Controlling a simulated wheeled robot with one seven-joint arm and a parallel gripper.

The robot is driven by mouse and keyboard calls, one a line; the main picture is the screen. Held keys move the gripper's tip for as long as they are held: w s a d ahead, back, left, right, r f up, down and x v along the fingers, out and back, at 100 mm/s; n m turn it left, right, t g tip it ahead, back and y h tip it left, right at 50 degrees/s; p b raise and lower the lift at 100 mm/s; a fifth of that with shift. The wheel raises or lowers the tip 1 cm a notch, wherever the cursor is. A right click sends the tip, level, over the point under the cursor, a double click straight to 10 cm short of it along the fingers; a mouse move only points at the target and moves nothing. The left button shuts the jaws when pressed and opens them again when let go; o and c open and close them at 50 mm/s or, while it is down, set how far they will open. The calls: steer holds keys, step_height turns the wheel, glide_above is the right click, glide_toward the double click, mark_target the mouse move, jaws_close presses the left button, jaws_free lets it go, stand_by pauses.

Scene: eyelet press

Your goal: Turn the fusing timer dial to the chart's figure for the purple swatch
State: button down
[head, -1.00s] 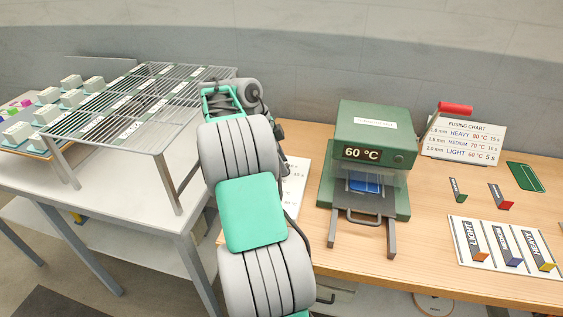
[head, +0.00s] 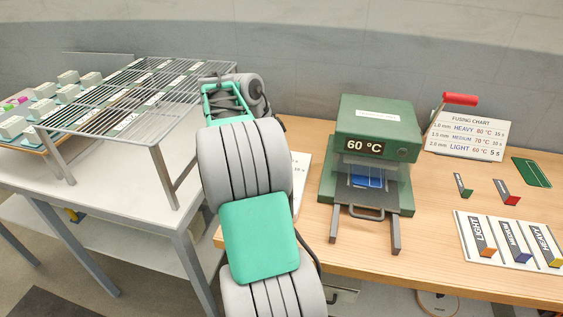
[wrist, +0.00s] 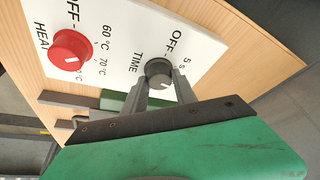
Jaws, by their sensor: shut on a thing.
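The grey timer dial (wrist: 158,72), marked TIME, sits on a white panel (wrist: 110,60) in the wrist view. My gripper (wrist: 163,82) is shut on it, one finger on each side. OFF and 5 s are legible beside the dial; other marks are hidden or out of frame. The dial's pale mark points toward my gripper's palm. The fusing chart (head: 468,136) reads HEAVY 80 °C 15 s, MEDIUM 70 °C 10 s, LIGHT 60 °C 5 s. The purple-tipped swatch (head: 514,240) is the middle one on its board, labelled MEDIUM. In the head view my arm hides the gripper and dial.
A red HEAT dial (wrist: 71,50) is close beside the timer dial. The green press (head: 372,130) shows 60 °C and has a red-handled lever (head: 460,99). A wire rack (head: 135,90) stands left of my arm. Two loose swatches lie right of the press.

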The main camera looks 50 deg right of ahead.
steer(key=n+t+b, duration=0.1)
steer(key=n, duration=0.1)
steer(key=n+b, duration=0.2)
steer(key=n, duration=0.1)
steer(key=shift+s+f+t+h+b, duration=0.15)
steer(key=shift+t+h+b, duration=0.15)
steer(key=shift+t+h, duration=0.1)
steer(key=shift+n+t+b, duration=0.5)
steer(key=shift+n+b, duration=0.15)
steer(key=shift+n, duration=0.65)
steer(key=c, duration=1)
jaws_free()
steer(key=p+v, duration=0.1)
steer(key=v, duration=0.7)
